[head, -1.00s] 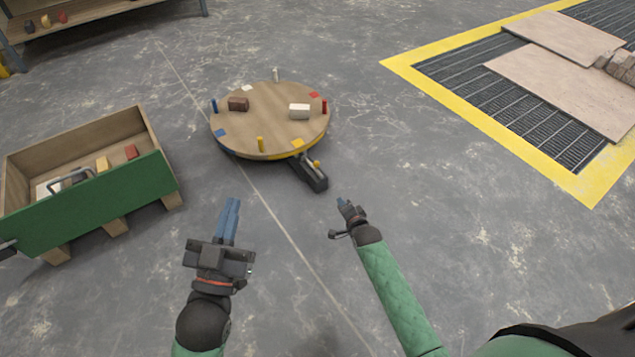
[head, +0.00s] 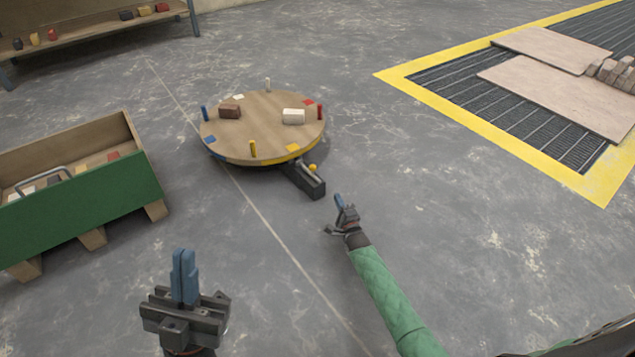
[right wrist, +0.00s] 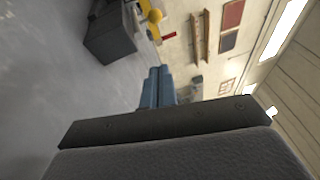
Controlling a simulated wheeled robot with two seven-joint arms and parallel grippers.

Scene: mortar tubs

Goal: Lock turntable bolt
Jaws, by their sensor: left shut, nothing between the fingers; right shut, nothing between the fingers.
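The round wooden turntable (head: 262,128) sits low on the floor, with coloured pegs around its rim and a brown and a white block on top. The bolt housing (head: 308,182), dark with a yellow knob (head: 313,167), juts from its front right edge. My left gripper (head: 184,270) is shut and empty at the lower left, away from the turntable.
A green-fronted wooden crate (head: 90,205) with a handle and small blocks stands at the left. A shelf (head: 100,28) with blocks is at the back left. A yellow-edged floor grating (head: 500,110) with boards lies at the right. The floor around the turntable is clear.

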